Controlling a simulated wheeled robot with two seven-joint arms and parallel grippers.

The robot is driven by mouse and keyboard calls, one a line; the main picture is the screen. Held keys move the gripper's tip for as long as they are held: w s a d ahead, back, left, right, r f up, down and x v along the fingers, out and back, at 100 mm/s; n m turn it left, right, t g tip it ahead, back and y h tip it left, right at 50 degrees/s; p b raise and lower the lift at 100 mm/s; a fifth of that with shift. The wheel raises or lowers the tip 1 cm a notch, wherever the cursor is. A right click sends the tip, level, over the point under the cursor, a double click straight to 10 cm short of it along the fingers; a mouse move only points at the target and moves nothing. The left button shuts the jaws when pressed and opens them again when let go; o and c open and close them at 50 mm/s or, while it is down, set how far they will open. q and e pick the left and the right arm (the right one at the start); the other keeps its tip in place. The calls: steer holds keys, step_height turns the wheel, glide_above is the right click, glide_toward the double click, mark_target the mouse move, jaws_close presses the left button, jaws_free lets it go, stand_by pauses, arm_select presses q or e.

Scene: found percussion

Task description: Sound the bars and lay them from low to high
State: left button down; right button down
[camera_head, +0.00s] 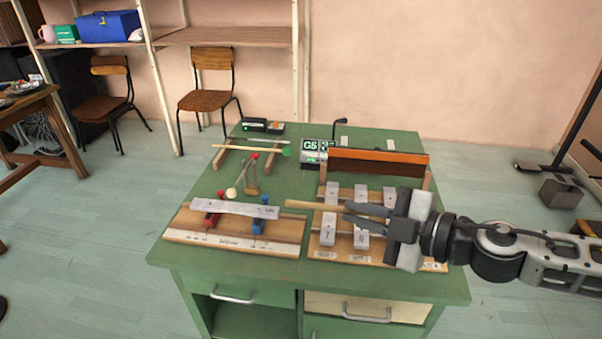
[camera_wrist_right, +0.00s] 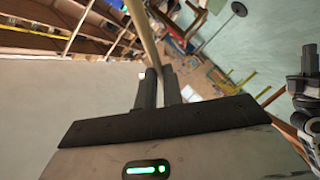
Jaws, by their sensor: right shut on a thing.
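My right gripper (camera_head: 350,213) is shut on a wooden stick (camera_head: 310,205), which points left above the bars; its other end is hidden. The stick also shows between the fingers in the right wrist view (camera_wrist_right: 142,32). One grey metal bar (camera_head: 235,208) lies across red and blue supports on the left wooden stand (camera_head: 270,246). Several bars, among them a left one (camera_head: 329,222), a middle one (camera_head: 361,194) and a right one (camera_head: 390,196), lie side by side on the right board (camera_head: 345,256), partly hidden by my gripper. My left gripper is not in the head view.
A green-headed mallet (camera_head: 287,152) lies on a rack at the back. A white-headed beater (camera_head: 232,192) leans by a small wooden holder (camera_head: 252,190). A display reading GS (camera_head: 311,146) stands behind. An orange-brown rail (camera_head: 378,163) rises behind the bars. The green table (camera_head: 210,268) has a bare front edge.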

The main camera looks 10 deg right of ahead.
steer(key=shift+w+a+f+n+g+y, duration=0.15)
steer(key=shift+a+n+g+y, duration=0.1)
steer(key=shift+n+g+y, duration=0.2)
